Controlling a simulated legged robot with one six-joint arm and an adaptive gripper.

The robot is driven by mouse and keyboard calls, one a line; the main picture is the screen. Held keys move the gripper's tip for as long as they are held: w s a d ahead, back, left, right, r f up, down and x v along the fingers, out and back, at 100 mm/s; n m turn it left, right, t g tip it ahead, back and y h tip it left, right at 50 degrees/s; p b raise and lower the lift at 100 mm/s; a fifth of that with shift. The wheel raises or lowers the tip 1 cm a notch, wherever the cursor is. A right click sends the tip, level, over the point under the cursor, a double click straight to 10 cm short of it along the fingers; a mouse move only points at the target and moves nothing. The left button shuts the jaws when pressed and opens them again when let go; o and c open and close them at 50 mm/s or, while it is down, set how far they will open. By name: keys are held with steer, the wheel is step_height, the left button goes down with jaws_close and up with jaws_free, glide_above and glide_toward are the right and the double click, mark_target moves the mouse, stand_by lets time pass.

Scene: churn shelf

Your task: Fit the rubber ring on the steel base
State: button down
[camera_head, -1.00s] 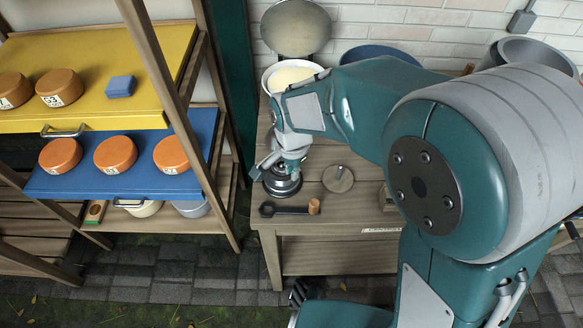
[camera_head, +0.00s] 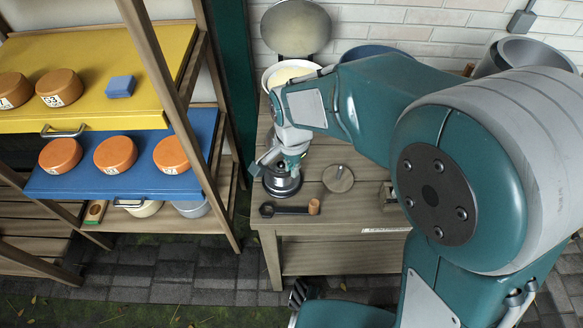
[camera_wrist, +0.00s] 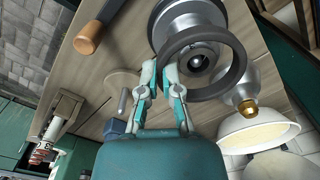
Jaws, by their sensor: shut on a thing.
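My gripper (camera_wrist: 162,80) is shut on the rim of the dark rubber ring (camera_wrist: 239,62) in the wrist view. The ring is nearer the camera than the steel base (camera_wrist: 186,14) and overlaps it off-centre, with the base's round central post (camera_wrist: 199,57) showing through its opening. I cannot tell whether ring and base touch. In the head view my gripper (camera_head: 278,160) is over the steel base (camera_head: 283,188) on the bench; the ring is hard to make out there.
A wrench-like tool with a wooden handle (camera_head: 313,207) lies in front of the base. A round disc with a peg (camera_head: 338,178) lies to its right. A white pot (camera_head: 287,74) stands behind. A shelf with orange discs on a blue board (camera_head: 130,183) stands at the left.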

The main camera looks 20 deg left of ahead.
steer(key=shift+r, duration=0.85)
steer(key=shift+f, duration=1.7)
stand_by(1.4)
steer(key=c, duration=0.7)
jaws_free()
steer(key=o, duration=0.3)
steer(key=shift+r, duration=4.3)
